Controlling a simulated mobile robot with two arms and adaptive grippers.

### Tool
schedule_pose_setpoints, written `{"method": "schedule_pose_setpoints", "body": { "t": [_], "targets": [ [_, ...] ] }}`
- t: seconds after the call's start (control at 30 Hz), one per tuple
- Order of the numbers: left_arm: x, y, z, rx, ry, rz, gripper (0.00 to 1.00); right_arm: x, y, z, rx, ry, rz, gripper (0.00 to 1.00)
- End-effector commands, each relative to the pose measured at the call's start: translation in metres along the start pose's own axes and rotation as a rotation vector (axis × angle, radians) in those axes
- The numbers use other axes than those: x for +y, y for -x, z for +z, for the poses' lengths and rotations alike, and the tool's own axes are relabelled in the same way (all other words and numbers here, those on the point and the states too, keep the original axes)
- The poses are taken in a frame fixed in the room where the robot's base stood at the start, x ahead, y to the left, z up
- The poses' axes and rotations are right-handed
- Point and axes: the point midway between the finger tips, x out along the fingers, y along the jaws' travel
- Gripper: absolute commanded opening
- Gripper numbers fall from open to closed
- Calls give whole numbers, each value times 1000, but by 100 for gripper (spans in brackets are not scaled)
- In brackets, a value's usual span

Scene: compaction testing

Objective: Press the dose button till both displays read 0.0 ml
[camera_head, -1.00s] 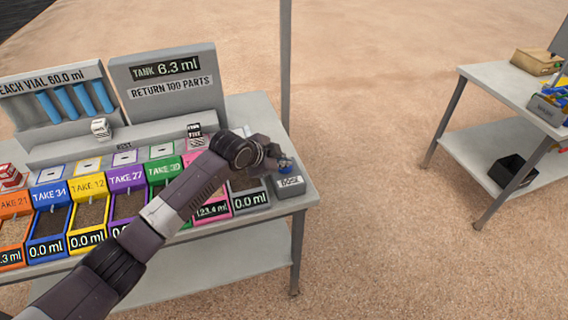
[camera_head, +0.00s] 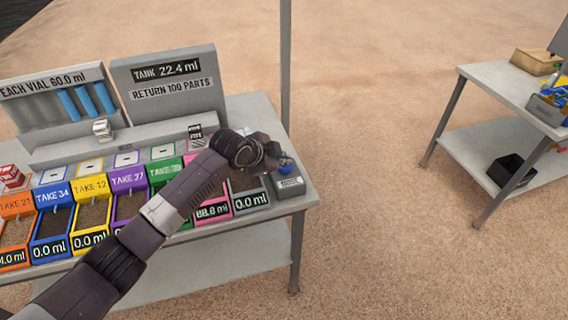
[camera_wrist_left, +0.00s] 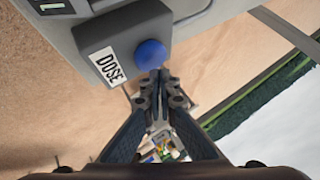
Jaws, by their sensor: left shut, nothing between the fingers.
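The dose button is a blue knob (camera_wrist_left: 151,54) on a grey box (camera_wrist_left: 125,45) labelled DOSE. In the head view, the box (camera_head: 290,183) sits at the table's right end. My left gripper (camera_wrist_left: 158,73) is shut and empty, its fingertips right at the knob; I cannot tell whether they press it. In the head view my left gripper (camera_head: 275,163) is partly hidden by its arm. The pink bin's display (camera_head: 212,210) reads about 88.8 ml; the grey bin's display (camera_head: 251,200) reads 0.0 ml. My right gripper is out of view.
The left table holds several coloured bins; the blue bin's display (camera_head: 49,248) reads 0.0 ml, and the orange one's (camera_head: 12,257) is cut off. Three blue vials (camera_head: 86,99) stand in the back panel. A second table (camera_head: 500,82) stands right, with open floor between.

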Motion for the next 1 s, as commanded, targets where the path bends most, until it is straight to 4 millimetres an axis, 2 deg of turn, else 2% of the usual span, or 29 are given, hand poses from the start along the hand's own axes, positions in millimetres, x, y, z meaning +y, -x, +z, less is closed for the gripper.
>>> {"method": "schedule_pose_setpoints", "body": {
  "t": [0.6,1.0],
  "targets": [
    [-31,42,-30,0,-1,-1,0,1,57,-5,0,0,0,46],
    [-30,41,-30,0,0,-1,0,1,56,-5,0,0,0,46]
  ]
}}
